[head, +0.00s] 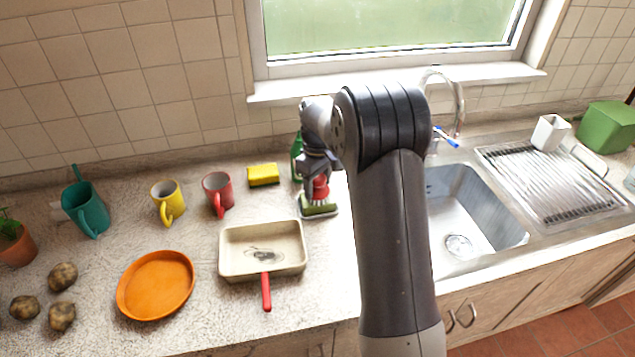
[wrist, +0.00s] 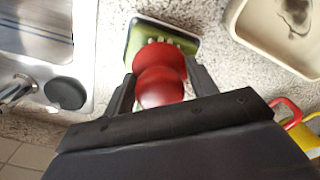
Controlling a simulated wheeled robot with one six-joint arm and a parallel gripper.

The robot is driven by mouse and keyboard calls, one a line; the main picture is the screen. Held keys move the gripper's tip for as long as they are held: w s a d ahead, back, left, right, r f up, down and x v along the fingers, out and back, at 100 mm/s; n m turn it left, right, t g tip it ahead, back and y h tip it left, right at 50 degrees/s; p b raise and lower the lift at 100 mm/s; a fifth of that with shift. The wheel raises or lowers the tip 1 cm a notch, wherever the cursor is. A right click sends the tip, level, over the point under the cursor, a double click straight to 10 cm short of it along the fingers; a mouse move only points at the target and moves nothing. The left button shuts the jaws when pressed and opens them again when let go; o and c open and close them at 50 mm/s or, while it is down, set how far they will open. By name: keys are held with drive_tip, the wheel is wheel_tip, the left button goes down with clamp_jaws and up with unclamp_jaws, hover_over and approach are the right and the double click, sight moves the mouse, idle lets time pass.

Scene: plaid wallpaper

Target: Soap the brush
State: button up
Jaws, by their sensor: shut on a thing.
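My gripper (head: 319,172) is shut on the red knob of a small round brush (head: 320,188), which is upright with pale bristles facing down. In the wrist view, my gripper's fingers (wrist: 163,80) sit on either side of the red brush (wrist: 160,85). Under the brush is a green soap block in a shallow light-rimmed dish (head: 322,213), also in the wrist view (wrist: 135,52). The bristles are at or just above the green surface; I cannot tell whether they touch.
A dirty pan (head: 235,262) with a red handle, a yellow sponge (head: 263,175) and a red mug (head: 218,195) stand to the left. A green bottle (head: 296,157) is partly hidden behind my gripper. The sink (head: 478,215) is to the right.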

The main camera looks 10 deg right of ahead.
drive_tip(key=shift+r+p, duration=2.7)
drive_tip(key=shift+r, duration=0.8)
drive_tip(key=shift+f, duration=0.1)
